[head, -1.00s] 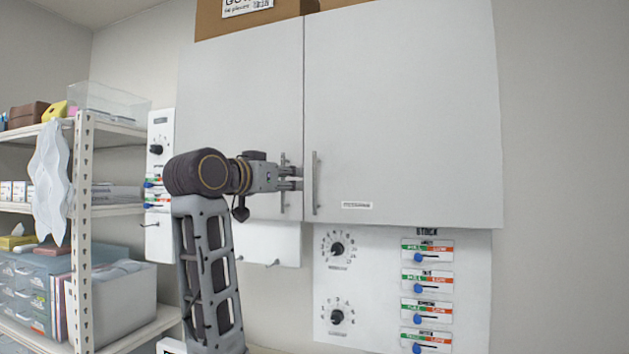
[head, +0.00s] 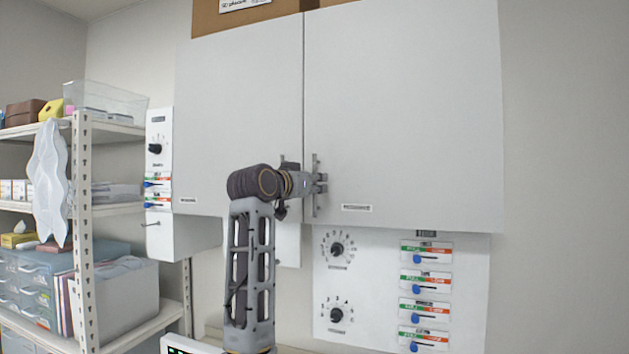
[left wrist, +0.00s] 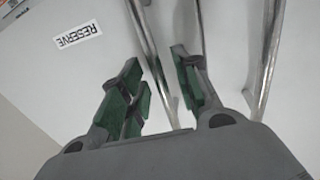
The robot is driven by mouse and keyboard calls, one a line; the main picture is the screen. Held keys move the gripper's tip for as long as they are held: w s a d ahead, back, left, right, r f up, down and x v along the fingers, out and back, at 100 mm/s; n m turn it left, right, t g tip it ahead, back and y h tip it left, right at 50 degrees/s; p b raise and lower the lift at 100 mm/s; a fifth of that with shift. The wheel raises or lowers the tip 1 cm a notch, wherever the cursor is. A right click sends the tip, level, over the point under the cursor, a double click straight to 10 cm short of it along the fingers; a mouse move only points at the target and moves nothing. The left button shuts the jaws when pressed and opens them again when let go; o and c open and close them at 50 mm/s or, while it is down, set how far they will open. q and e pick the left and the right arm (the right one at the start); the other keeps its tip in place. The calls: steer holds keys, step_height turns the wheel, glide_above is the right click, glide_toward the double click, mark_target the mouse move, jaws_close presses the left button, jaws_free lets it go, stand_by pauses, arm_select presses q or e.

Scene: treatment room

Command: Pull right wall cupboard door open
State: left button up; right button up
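The right wall cupboard door (head: 410,110) is a large pale grey panel and looks shut. Its upright bar handle (head: 315,162) is at its lower left corner. My left gripper (head: 321,183) is at this handle, with its fingers around the bar's height. In the left wrist view, the green-padded fingers (left wrist: 160,80) are apart, and the handle bar (left wrist: 152,45) runs between them. I cannot tell whether either finger touches the bar. A "RESERVE" label (left wrist: 78,35) shows upside down on the door. My right gripper is not in view.
The left cupboard door (head: 240,100) is beside it, its handle (left wrist: 268,60) close to my fingers in the wrist view. A cardboard box (head: 290,8) sits on top. A control panel (head: 380,290) is below. Shelving (head: 85,230) stands at left. The wall at right is clear.

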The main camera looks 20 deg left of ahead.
arm_select(q)
steer(key=shift+w, duration=0.35)
jaws_close()
